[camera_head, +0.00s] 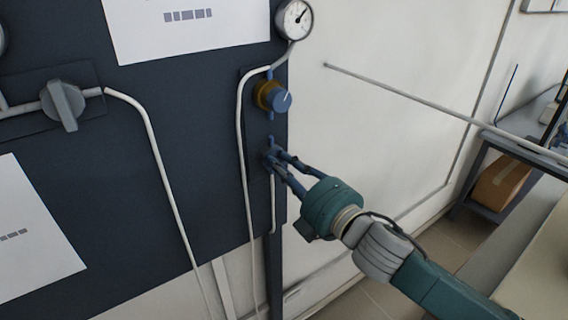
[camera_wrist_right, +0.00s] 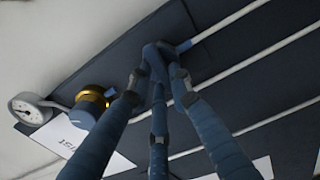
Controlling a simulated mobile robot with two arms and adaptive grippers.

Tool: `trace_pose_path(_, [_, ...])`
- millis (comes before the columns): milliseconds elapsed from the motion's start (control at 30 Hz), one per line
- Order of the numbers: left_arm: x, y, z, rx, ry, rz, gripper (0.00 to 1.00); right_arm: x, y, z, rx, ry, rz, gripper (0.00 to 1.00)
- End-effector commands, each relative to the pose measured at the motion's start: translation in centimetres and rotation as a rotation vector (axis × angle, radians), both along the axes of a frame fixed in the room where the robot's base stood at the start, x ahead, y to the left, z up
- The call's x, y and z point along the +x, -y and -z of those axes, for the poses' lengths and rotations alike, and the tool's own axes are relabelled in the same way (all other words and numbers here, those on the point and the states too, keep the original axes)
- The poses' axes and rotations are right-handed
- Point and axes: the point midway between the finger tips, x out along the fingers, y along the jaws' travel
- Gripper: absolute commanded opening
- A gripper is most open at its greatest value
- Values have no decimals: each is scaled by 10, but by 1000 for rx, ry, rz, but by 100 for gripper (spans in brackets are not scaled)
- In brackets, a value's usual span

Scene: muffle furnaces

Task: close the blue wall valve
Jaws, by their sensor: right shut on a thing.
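My left gripper is not in view.
The blue knob with brass ring (camera_head: 273,97) sits just above, with a pressure gauge (camera_head: 294,20) over it. A grey valve handle (camera_head: 63,105) is at the left. White tubes (camera_head: 241,130) run down the panel (camera_head: 205,180). A bench with a cardboard box (camera_head: 500,183) stands at the right.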

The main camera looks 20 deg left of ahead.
Motion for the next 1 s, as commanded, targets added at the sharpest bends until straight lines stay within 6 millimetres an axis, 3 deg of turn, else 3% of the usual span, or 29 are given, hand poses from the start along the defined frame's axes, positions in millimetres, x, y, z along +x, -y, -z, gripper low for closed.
trace_pose_path(733, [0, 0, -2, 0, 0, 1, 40, 0, 0, 2, -55, 67, 0, 0])
trace_pose_path(767, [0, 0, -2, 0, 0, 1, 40, 0, 0, 2, -54, 68, 0, 23])
trace_pose_path(833, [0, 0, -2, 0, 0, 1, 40, 0, 0, 2, -54, 67, 0, 37])
trace_pose_path(1000, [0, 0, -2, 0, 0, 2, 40, 0, 0, 1, -53, 66, 0, 39])
